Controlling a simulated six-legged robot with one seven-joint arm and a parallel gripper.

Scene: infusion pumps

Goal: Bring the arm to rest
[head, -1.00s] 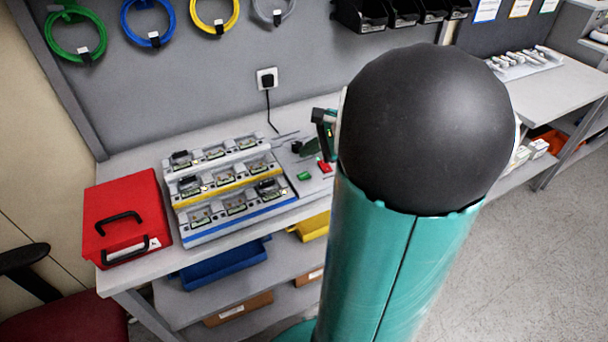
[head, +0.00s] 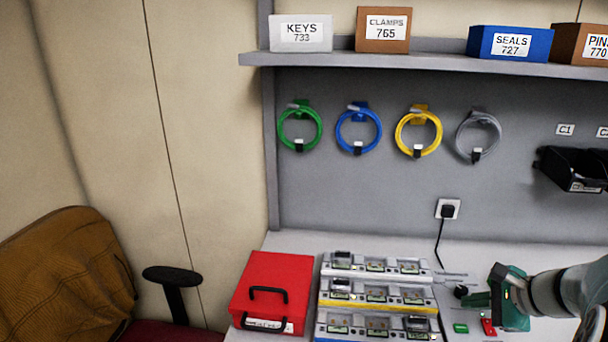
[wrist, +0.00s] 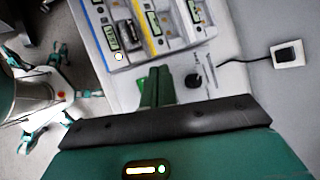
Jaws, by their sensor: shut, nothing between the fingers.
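My gripper (head: 470,299) is at the right of the head view, above the bench just right of the pump racks, with its fingers pointing left. In the wrist view its green fingers (wrist: 153,88) are together and hold nothing. My arm reaches in from the right edge of the head view. The rows of infusion pumps (head: 375,296) stand in stepped racks with white, yellow and blue edges. They also show at the top of the wrist view (wrist: 150,25). Whether the gripper touches anything cannot be told, but it looks clear of the racks.
A red case (head: 272,287) stands left of the racks. Small green (head: 460,328) and red (head: 488,327) items lie below the gripper. A black plug sits in a wall socket (head: 447,209). Coiled cables hang above, under a shelf (head: 440,60) of labelled boxes. A chair (head: 70,270) stands at left.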

